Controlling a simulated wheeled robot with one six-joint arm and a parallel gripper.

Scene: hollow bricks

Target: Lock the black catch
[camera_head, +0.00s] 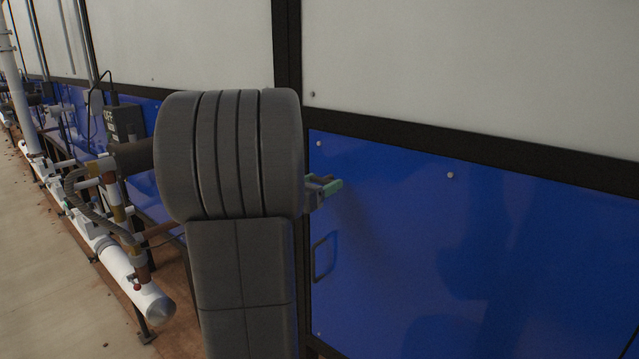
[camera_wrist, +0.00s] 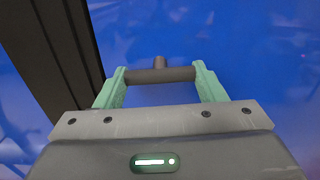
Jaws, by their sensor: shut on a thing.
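The black catch (camera_wrist: 160,75) shows in the wrist view as a dark bar lying crosswise, with a short stub (camera_wrist: 160,62) behind its middle, in front of the blue panel. My gripper (camera_wrist: 161,71) has green fingers, one at each end of the bar, and is shut on it. In the head view my gripper (camera_head: 327,188) shows beside my dark arm, close to the upper left part of the blue panel (camera_head: 520,250). The catch cannot be made out there.
A dark pull handle (camera_head: 323,257) is on the blue panel below my gripper. A black frame post (camera_wrist: 55,50) runs along the panel's left side. White pipes (camera_head: 130,280) and fittings stand at the left. Pale floor (camera_head: 50,270) lies open at the far left.

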